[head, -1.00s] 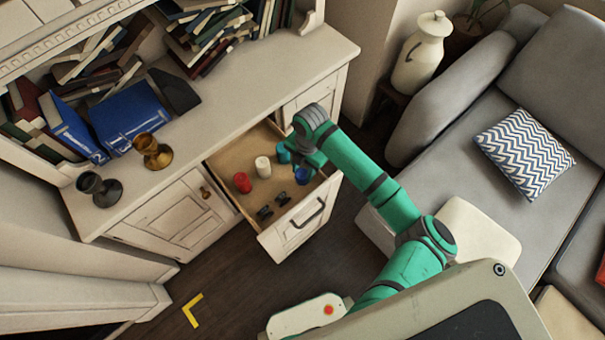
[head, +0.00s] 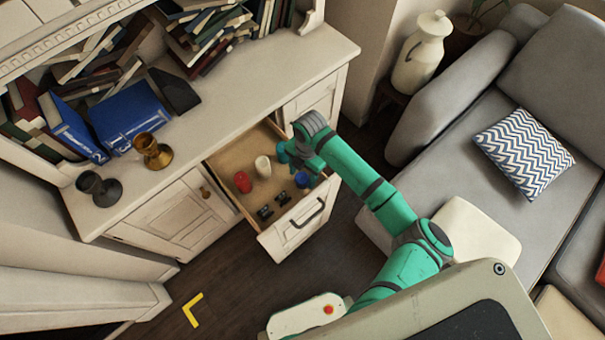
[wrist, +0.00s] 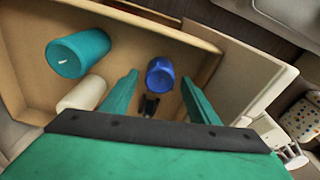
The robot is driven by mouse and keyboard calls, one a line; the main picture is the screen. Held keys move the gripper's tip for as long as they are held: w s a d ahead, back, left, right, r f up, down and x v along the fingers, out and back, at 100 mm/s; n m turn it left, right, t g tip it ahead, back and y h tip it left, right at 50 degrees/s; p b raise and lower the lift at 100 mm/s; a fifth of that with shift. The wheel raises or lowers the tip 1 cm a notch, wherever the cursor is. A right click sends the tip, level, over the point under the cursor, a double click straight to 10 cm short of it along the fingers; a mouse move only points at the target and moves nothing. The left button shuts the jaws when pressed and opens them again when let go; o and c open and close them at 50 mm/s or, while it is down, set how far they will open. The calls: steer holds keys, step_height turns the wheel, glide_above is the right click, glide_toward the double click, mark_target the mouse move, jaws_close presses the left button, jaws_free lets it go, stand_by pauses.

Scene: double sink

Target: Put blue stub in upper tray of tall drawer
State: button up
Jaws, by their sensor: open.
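The blue stub (head: 303,180) is a short, round blue candle in the open wooden drawer (head: 233,160) of the white cabinet, near the drawer's front right. In the wrist view the blue stub (wrist: 160,73) lies ahead between the two green fingers. My gripper (wrist: 160,82) is open, with a finger on either side of the stub in the picture; I cannot tell whether they touch it. In the head view my gripper (head: 304,166) hangs over the drawer's right part and partly hides it. I cannot make out a separate upper tray.
Two goblets (head: 152,150) stand on the cabinet top. A grey sofa (head: 450,110) is at right.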

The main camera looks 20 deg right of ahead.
mark_target(305, 174)
step_height(305, 174, up, 12)
steer(key=d, duration=0.1)
steer(key=shift+w, duration=0.35)
